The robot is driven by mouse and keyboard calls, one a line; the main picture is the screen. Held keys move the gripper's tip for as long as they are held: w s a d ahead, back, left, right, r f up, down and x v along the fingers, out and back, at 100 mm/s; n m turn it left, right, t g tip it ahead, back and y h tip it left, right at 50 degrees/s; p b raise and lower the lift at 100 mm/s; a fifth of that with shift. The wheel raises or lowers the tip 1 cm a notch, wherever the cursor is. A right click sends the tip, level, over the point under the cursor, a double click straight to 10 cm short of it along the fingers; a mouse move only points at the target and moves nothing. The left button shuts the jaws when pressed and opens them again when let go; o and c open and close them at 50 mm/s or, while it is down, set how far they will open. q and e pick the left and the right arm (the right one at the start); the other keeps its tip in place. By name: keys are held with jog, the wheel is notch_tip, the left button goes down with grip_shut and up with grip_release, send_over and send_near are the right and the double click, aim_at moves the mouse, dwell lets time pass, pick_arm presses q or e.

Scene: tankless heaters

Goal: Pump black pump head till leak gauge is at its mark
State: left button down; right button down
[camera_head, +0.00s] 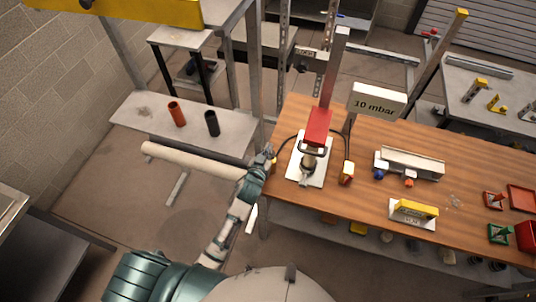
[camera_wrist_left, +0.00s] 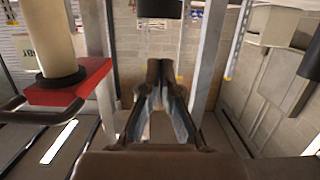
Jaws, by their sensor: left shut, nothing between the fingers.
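A pump unit stands on a white base plate (camera_head: 298,171) near the left edge of the wooden table. It has a red block (camera_head: 319,124) and a dark looped handle (camera_head: 313,151). In the left wrist view, a red block (camera_wrist_left: 97,78) and a pale cylinder with a black ring (camera_wrist_left: 58,80) are at the left. A black cylindrical piece (camera_wrist_left: 160,9) is at the top, apart from the fingertips. My left gripper (camera_head: 268,152) is shut and empty, left of the base plate; its fingers (camera_wrist_left: 159,72) meet in the wrist view. I cannot make out a gauge reading. My right gripper is out of view.
A "10 mbar" sign (camera_head: 378,101) stands behind the pump. A grey shelf (camera_head: 157,127) holds red and dark cups. Dark hoses flank the pump.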

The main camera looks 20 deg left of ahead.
pick_arm(q)
notch_tip(320, 180, down, 3)
jog(key=shift+s+r, duration=0.1)
jog(key=shift+s, duration=0.05)
jog(key=shift+s+d+f, duration=0.1)
jog(key=shift+d+f, duration=0.1)
jog(key=shift+f, duration=0.15)
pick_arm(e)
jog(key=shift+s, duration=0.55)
pick_arm(q)
jog(key=shift+f, duration=0.1)
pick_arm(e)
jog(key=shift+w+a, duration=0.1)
pick_arm(q)
notch_tip(320, 180, down, 2)
jog(key=shift+b, duration=0.55)
jog(key=shift+f, duration=0.35)
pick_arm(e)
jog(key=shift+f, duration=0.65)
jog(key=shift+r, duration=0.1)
